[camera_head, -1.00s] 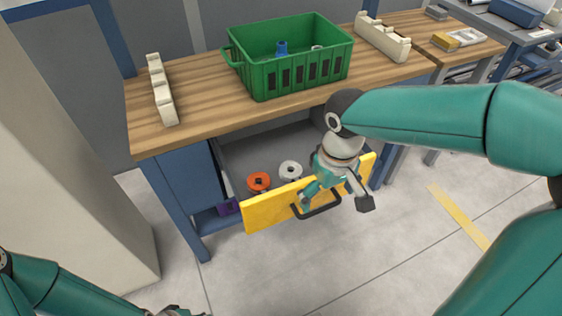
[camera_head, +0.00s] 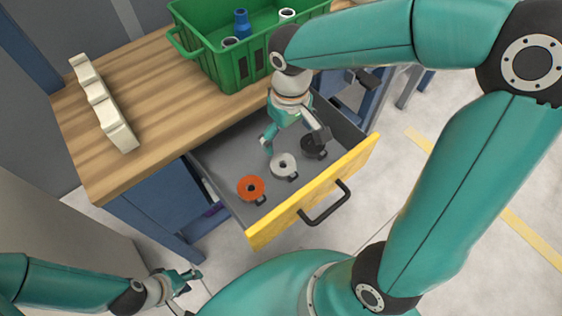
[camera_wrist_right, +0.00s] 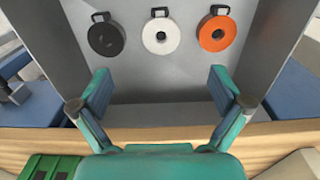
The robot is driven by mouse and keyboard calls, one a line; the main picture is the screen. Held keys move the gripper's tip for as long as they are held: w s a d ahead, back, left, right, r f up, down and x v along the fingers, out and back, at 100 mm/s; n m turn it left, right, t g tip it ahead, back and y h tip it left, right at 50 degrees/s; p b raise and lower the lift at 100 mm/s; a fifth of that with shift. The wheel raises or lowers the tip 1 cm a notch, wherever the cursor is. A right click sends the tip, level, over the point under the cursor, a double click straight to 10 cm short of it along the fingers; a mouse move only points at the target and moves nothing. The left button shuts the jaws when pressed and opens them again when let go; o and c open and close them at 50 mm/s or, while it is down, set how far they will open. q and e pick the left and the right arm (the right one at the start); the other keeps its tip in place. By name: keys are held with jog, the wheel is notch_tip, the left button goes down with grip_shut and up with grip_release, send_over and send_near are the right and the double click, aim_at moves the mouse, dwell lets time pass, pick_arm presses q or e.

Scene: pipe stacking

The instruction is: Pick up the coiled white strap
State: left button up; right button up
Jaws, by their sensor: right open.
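The coiled white strap (camera_head: 283,165) lies flat in the open drawer, between the orange coil (camera_head: 251,188) and the black coil (camera_head: 314,147). It also shows in the right wrist view (camera_wrist_right: 161,36), at top middle with its dark buckle toward the top. My right gripper (camera_head: 294,147) is open and empty over the drawer, just behind the white strap. In the right wrist view its spread fingers (camera_wrist_right: 161,88) point toward the coils, with the white one roughly centred ahead of them. My left gripper (camera_head: 190,285) is low at the left, away from the drawer; its finger opening is unclear.
The drawer's yellow front (camera_head: 315,190) with a black handle (camera_head: 325,203) stands pulled out. The wooden tabletop (camera_head: 165,100) overhangs the drawer's back. On it stand a green crate (camera_head: 225,62) with blue and white pieces and a cream notched rack (camera_head: 104,105).

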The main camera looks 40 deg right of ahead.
jog(key=b, duration=0.2)
send_over(284, 165)
jog(key=f, duration=0.8)
jog(key=shift+s+a+f, duration=0.15)
jog(key=shift+s, duration=0.25)
jog(key=shift+w+f+b, duration=0.2)
jog(key=shift+f, duration=1.25)
jog(key=shift+w+f+b, duration=0.15)
jog(key=shift+w+f, duration=0.05)
jog(key=shift+f, duration=1.25)
jog(key=c, duration=1.3)
